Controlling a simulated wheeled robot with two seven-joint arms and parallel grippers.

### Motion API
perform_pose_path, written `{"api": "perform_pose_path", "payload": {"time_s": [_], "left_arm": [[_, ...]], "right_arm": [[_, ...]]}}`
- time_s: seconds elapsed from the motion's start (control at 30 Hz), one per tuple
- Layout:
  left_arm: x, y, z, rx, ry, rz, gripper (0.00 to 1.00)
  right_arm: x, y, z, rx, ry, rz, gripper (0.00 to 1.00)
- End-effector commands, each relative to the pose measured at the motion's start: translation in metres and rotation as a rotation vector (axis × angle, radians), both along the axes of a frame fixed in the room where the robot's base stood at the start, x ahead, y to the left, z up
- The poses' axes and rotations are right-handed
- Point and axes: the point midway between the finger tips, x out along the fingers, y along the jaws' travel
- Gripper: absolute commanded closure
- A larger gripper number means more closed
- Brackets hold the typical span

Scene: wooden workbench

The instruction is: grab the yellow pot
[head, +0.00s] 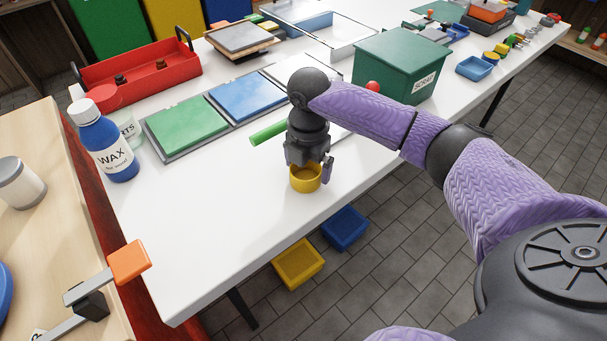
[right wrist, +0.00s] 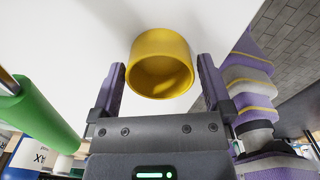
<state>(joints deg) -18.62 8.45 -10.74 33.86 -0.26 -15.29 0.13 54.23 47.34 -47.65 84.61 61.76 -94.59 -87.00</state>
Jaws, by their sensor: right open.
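The yellow pot (head: 305,179) stands on the white table near its front edge. My right gripper (head: 308,170) is directly over it, pointing down. In the right wrist view the yellow pot (right wrist: 160,62) shows between the two fingers of the open right gripper (right wrist: 160,80), with a gap to the finger on each side. I cannot tell how far down the fingers reach along the pot. My left gripper is not in view.
A green cylinder (head: 268,133) lies just left of the gripper, also in the right wrist view (right wrist: 42,112). Green and blue panels (head: 187,125) lie behind. A green scrap bin (head: 400,65) stands at right. The table front left of the pot is clear.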

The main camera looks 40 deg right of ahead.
Motion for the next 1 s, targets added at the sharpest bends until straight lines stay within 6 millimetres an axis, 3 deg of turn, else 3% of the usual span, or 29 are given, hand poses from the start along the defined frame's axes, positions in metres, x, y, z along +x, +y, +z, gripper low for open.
{"api": "perform_pose_path", "payload": {"time_s": [0.03,0.23,0.6,0.83,1.0], "left_arm": [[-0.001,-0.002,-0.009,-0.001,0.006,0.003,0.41],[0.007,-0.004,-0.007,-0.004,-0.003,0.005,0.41],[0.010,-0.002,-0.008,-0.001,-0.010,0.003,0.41],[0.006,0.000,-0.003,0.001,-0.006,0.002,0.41],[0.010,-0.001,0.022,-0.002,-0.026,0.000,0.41]], "right_arm": [[0.000,0.000,-0.014,-0.001,0.005,0.001,0.00],[0.000,0.000,-0.012,-0.001,0.000,0.000,0.00],[0.000,0.000,-0.011,-0.001,0.000,0.000,0.72],[0.000,0.000,-0.005,0.000,-0.002,0.000,0.72],[0.001,0.000,0.042,0.001,-0.008,0.000,0.72]]}}
